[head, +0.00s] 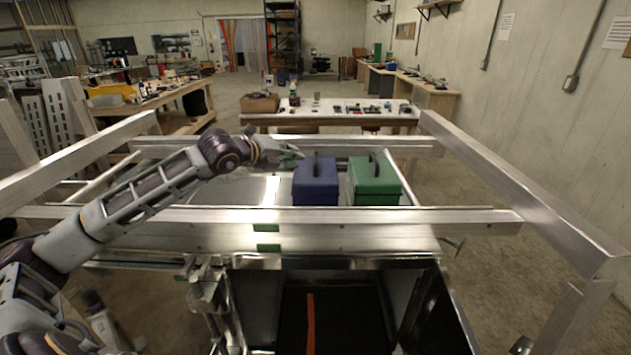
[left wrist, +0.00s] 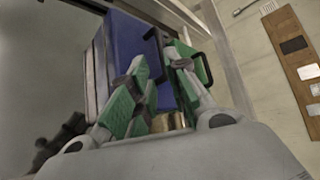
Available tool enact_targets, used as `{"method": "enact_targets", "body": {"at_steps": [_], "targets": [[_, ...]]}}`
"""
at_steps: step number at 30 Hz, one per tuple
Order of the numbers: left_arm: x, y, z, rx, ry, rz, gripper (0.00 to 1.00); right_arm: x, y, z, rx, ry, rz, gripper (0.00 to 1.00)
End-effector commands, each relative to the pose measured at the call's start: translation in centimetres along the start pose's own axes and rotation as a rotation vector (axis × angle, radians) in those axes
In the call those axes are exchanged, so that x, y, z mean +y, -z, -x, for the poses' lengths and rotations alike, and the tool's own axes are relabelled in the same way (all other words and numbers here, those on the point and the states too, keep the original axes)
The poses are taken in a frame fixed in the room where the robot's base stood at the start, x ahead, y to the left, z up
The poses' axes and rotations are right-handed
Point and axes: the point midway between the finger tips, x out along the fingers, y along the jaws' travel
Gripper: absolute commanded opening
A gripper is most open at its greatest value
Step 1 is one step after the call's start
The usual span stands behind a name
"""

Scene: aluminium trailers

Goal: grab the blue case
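The blue case (head: 316,188) stands upright on the metal trailer bed, with a dark handle on its lid. It also shows in the left wrist view (left wrist: 128,42), just beyond my fingers. My left gripper (head: 294,157) reaches in from the left at the height of the case's top, by its left edge. In the left wrist view my left gripper (left wrist: 155,60) has its two green-padded fingers apart. A black handle loop (left wrist: 208,60) shows by the right finger; whether the fingers touch it or the case I cannot tell. My right gripper is out of view.
A green case (head: 376,186) stands close to the right of the blue one. Aluminium rails (head: 340,232) run in front of and behind the cases, with side beams (head: 510,190) at both sides. A workbench (head: 340,118) stands farther back. The bed left of the blue case is mostly bare.

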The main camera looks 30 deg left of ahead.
Motion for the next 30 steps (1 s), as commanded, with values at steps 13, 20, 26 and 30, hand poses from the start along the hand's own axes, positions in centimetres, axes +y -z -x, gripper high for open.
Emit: {"method": "enact_targets", "body": {"at_steps": [13,20,26,30], "targets": [[-0.3,0.0,-2.1,0.0,0.002,-0.002,0.18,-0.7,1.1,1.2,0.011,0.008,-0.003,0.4],[-0.2,-0.1,-3.7,0.0,0.002,0.001,0.18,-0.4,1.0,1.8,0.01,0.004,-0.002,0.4],[-0.2,0.1,-4.8,0.001,0.001,-0.001,0.18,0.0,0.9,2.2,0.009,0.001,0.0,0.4],[-0.2,0.1,-5.1,0.001,0.001,-0.003,0.18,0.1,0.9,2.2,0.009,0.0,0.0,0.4]]}}
